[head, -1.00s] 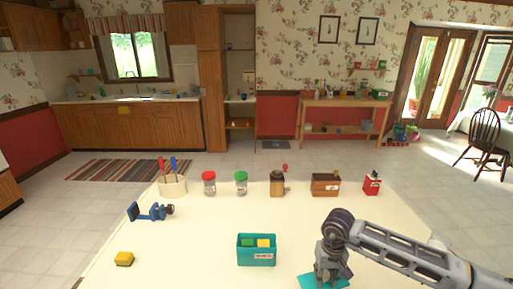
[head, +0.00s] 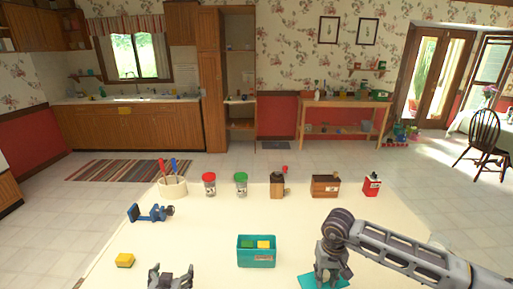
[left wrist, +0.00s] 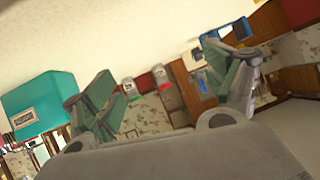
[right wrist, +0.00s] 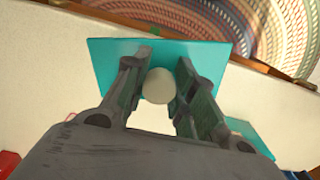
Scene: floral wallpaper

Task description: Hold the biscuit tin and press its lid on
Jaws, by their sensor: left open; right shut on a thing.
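The teal biscuit tin (head: 256,258) stands open on the white table, with green and yellow contents showing. It also shows at the left of the left wrist view (left wrist: 40,102). My right gripper (head: 329,271) is shut on the pale knob (right wrist: 159,85) of the flat teal lid (right wrist: 210,58), to the right of the tin. The lid's height above the table is hard to tell. In the right wrist view, part of the tin (right wrist: 248,135) shows beyond the finger. My left gripper (head: 172,272) is open and empty, left of the tin and apart from it.
Along the back stand a utensil pot (head: 172,187), red-lidded jar (head: 209,185), green-lidded jar (head: 241,185), brown container (head: 277,186), wooden box (head: 325,187) and red tin (head: 372,185). The table's middle is clear.

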